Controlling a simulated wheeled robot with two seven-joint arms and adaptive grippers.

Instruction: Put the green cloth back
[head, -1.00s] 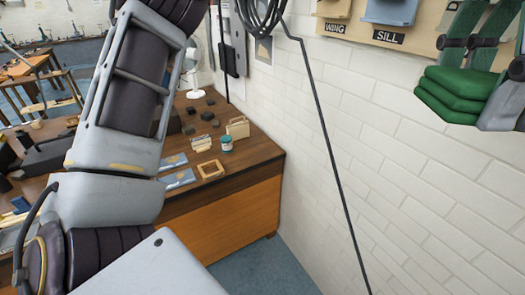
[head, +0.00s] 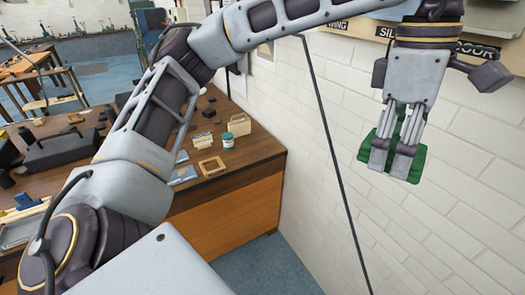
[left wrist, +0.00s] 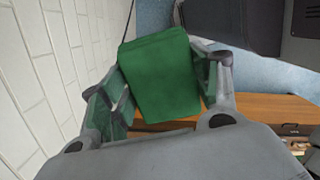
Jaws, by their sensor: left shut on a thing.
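My left gripper (head: 392,160) hangs at the right of the head view, pointing down, in front of the white brick wall. It is shut on the folded green cloth (head: 416,167), whose edges show on both sides of the fingers. In the left wrist view, the green cloth (left wrist: 162,78) sits between the two fingers of my left gripper (left wrist: 160,90). The cloth is in the air, clear of the bench. My right gripper is not in view.
A wooden bench (head: 240,172) stands at the left, with a teal-labelled jar (head: 228,142), a small wooden frame (head: 211,166) and dark blocks on top. A labelled board (head: 350,25) hangs high on the wall. A dark cable (head: 335,150) runs down the wall.

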